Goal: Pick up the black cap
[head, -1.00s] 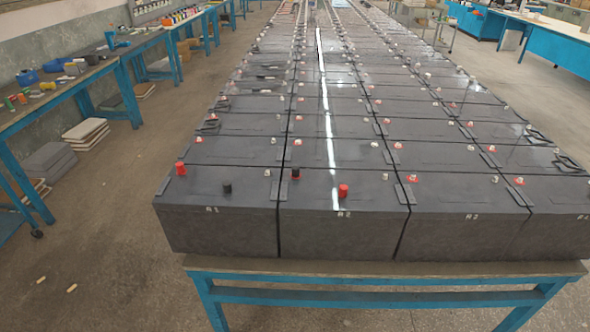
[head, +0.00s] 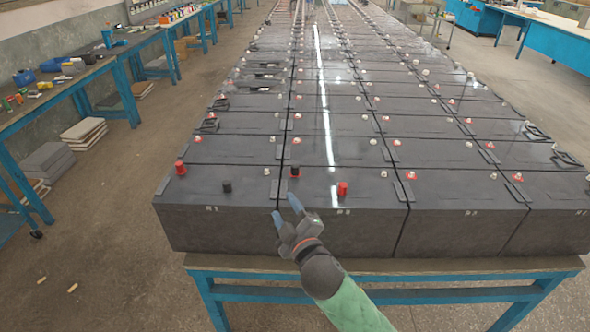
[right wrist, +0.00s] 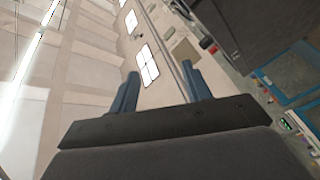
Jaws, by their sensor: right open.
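One black cap (head: 227,187) stands upright on the front-left battery marked 1. Another black cap (head: 295,171) stands at the back of the battery marked 2. My right gripper (head: 287,210) is in front of battery 2, its blue fingers apart and pointing up and away in the head view. It appears below and between the two black caps, with nothing held. In the right wrist view the open fingers (right wrist: 160,88) show with an empty gap and no cap in sight. My left gripper is not in view.
Red caps (head: 181,168) (head: 342,189) stand on the front batteries. Long rows of dark batteries (head: 340,150) sit on a blue-framed table (head: 380,279). Blue workbenches (head: 60,100) line the left.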

